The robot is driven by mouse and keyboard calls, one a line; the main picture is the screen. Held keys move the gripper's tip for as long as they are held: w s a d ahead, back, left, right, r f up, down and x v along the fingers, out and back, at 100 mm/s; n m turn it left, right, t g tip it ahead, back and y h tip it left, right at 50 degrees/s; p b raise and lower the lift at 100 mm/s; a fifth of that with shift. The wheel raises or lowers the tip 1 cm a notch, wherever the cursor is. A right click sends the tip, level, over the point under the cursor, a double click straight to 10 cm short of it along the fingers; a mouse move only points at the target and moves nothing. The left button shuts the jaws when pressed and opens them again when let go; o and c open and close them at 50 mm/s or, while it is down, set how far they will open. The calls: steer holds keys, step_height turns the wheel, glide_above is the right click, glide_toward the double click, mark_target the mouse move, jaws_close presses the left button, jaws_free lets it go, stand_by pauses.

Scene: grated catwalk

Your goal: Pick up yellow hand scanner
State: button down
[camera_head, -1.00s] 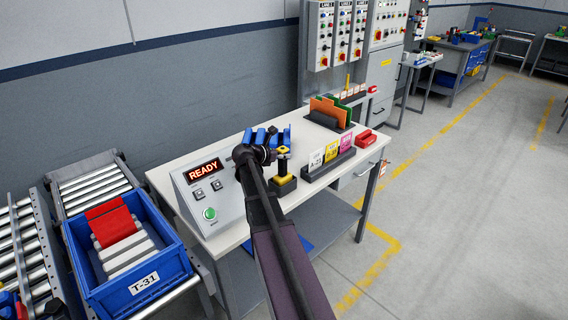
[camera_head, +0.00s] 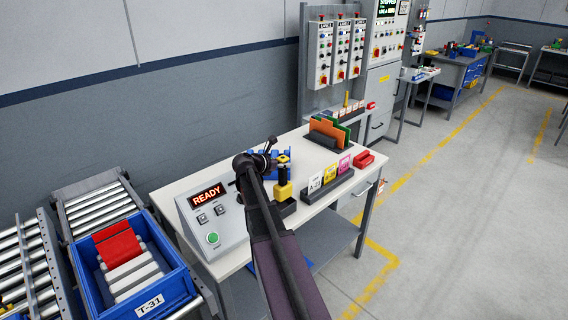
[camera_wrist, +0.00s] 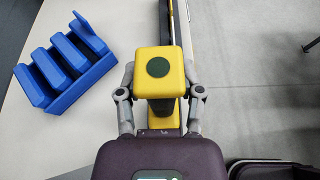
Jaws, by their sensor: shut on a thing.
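The yellow hand scanner (camera_head: 283,188) has a yellow body and a dark handle with a yellow top. In the wrist view the scanner (camera_wrist: 158,68) shows a square yellow end with a dark round spot. My gripper (camera_wrist: 160,94) is shut on it, with one finger on each side. In the head view the scanner is upright, and its yellow lower part shows above the dark dock (camera_head: 287,208) on the white bench (camera_head: 232,251). My arm hides part of the grip there.
A blue slotted rack (camera_wrist: 66,62) stands close to the left of the scanner. The READY panel (camera_head: 212,215) is at the bench's left. A card holder (camera_head: 328,187), a red item (camera_head: 364,158) and a folder stand (camera_head: 328,133) stand right and behind. A blue tote (camera_head: 187,283) is further left.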

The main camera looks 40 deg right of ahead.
steer(key=shift+r+p, duration=1.05)
steer(key=shift+r, duration=0.4)
steer(key=shift+s, duration=0.1)
